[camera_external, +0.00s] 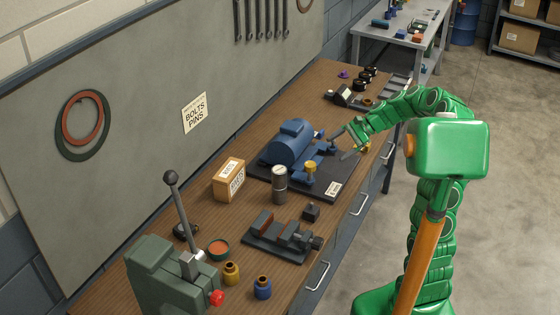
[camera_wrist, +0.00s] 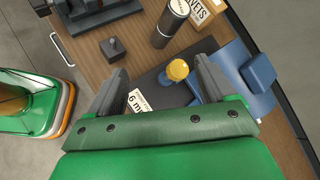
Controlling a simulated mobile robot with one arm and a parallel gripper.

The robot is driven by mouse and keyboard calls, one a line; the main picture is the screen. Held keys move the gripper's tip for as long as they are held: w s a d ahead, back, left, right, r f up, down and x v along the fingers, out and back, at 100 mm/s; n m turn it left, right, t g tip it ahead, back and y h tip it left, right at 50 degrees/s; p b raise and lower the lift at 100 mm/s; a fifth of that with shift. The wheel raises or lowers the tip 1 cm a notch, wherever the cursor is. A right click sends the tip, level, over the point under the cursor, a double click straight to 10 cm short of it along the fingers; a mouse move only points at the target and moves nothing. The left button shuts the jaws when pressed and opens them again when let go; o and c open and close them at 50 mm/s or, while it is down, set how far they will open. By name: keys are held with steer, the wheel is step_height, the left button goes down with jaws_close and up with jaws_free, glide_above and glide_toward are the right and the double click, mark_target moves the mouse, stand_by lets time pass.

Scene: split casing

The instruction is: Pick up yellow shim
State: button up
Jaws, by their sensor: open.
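I see no flat yellow piece that is clearly a shim. In the wrist view the yellow piece (camera_wrist: 177,70) shows between and beyond my fingers, nearer the right one. A small yellow-orange bit (camera_external: 365,148) shows by my wrist; I cannot tell what it is. My gripper (camera_external: 341,144) is open and empty above the mat's right side, apart from the yellow piece. Its two fingers (camera_wrist: 160,73) are spread wide in the wrist view.
The blue machine (camera_external: 289,143) stands close to my gripper. A white label (camera_external: 333,189) lies on the dark mat (camera_external: 318,194). A dark canister (camera_external: 280,185), a cardboard box (camera_external: 229,180) and a small vise (camera_external: 283,237) stand nearer the camera. Drawer handles line the bench's right edge.

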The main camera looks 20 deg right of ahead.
steer(key=w+d+f+m+t, duration=0.2)
steer(key=w+d+f+m, duration=0.1)
steer(key=w+d, duration=0.25)
steer(key=m+t+h, duration=0.1)
steer(key=m+t, duration=0.5)
steer(key=m, duration=0.6)
glide_toward(370, 145)
steer(key=s+x, duration=0.1)
steer(key=x, duration=0.3)
steer(key=shift+w+d+x, duration=0.15)
steer(key=shift+x, duration=1.15)
steer(key=shift+w+d+x, duration=0.1)
steer(key=shift+x, duration=1.2)
steer(key=shift+w+d+x, duration=0.15)
steer(key=shift+x, duration=1.2)
steer(key=c, duration=1.1)
